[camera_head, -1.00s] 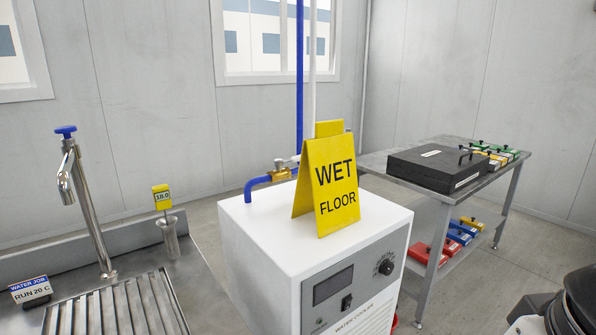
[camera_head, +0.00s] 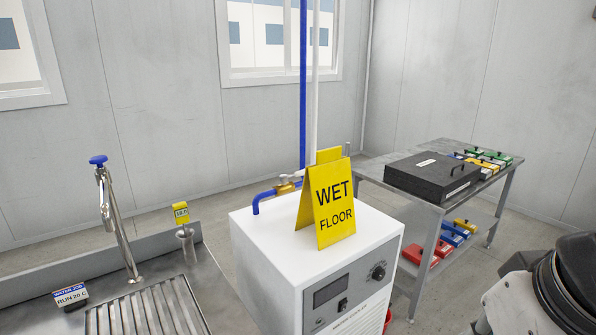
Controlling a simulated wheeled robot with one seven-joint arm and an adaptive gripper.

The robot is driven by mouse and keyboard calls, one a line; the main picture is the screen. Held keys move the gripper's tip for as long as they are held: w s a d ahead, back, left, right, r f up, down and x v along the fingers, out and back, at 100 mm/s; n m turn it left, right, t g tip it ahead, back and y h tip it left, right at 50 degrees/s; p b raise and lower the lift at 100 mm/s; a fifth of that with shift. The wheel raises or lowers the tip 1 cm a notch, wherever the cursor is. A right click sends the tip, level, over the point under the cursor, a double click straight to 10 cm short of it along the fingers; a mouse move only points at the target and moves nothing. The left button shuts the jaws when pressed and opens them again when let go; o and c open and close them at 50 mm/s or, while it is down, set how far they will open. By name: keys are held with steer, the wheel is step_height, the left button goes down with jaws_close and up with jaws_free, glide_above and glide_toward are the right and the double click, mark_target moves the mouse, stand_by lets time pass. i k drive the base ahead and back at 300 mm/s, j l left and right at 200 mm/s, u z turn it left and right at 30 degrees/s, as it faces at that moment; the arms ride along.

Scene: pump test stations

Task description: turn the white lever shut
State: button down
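A brass valve (camera_head: 285,189) sits on the blue pipe behind the water cooler. A small pale lever (camera_head: 291,177) shows on top of it, running toward the yellow sign; its exact angle is too small to tell. My gripper is not in view; only part of my arm shows at the lower right.
A yellow wet floor sign (camera_head: 331,205) stands on the white water cooler (camera_head: 270,245), in front of the pipes. A steel sink (camera_head: 215,285) with a blue-handled tap (camera_head: 112,215) is at left. A table (camera_head: 440,205) with a black case (camera_head: 432,177) stands at right.

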mark_target(283, 178)
steer(key=i+l+u, duration=0.15)
steer(key=i+l, duration=0.8)
steer(key=i+l+u, duration=0.2)
steer(key=i+l, duration=0.8)
